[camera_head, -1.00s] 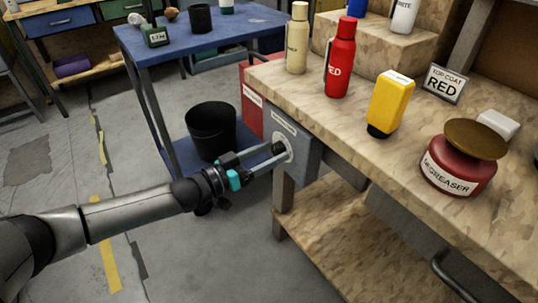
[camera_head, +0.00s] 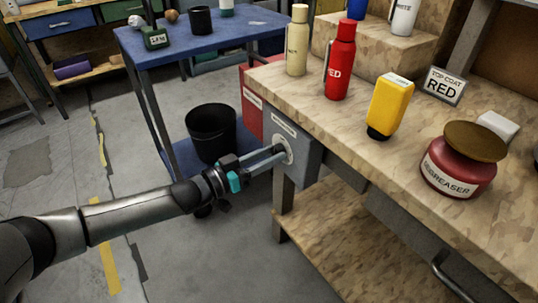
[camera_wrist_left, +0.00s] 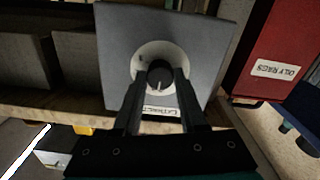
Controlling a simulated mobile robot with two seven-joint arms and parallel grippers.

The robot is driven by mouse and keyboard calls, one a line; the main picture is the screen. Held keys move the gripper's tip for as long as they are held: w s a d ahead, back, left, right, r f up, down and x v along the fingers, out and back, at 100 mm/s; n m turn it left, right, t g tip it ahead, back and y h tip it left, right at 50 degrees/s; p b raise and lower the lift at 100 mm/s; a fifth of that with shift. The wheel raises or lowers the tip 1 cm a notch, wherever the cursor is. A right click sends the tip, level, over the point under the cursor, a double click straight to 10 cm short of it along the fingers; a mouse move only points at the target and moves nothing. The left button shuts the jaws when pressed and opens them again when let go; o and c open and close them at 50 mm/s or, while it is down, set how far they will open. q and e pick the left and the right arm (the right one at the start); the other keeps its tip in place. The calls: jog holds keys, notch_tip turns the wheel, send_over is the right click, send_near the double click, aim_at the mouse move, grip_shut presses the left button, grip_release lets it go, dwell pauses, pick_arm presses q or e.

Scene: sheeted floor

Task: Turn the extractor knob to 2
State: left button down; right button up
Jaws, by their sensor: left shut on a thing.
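The grey extractor box (camera_head: 305,158) hangs under the left end of the workbench, with a label above a pale round dial (camera_head: 289,156). My left gripper (camera_head: 280,151) reaches it from the left, its fingertips at the dial. In the left wrist view the black knob (camera_wrist_left: 159,72) sits in the middle of the dial, between the fingertips of my left gripper (camera_wrist_left: 160,88), which are shut on it. A white pointer line on the knob points down toward the label in that view. The dial's marks are too small to read. My right gripper is not in view.
The wooden workbench (camera_head: 285,93) carries a red bottle (camera_head: 340,65), a yellow container (camera_head: 390,102) and a degreaser jar (camera_head: 457,168). A red oily-rags box (camera_wrist_left: 280,50) is beside the extractor box. A black bin (camera_head: 211,132) stands behind my left arm.

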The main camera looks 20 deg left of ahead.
pick_arm(q)
jog(key=shift+m, duration=0.3)
jog(key=shift+m+p, duration=0.5)
jog(key=m+p, duration=0.1)
jog(key=m, duration=0.1)
jog(key=shift+m, duration=0.3)
jog(key=m+p, duration=0.1)
jog(key=m, duration=0.2)
jog(key=shift+m, duration=0.3)
jog(key=m+p, duration=0.1)
jog(key=m, duration=0.2)
jog(key=shift+m, duration=2.5)
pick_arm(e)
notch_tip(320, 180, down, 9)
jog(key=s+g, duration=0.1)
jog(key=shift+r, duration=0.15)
pick_arm(q)
jog(key=shift+c, duration=2.3)
grip_release()
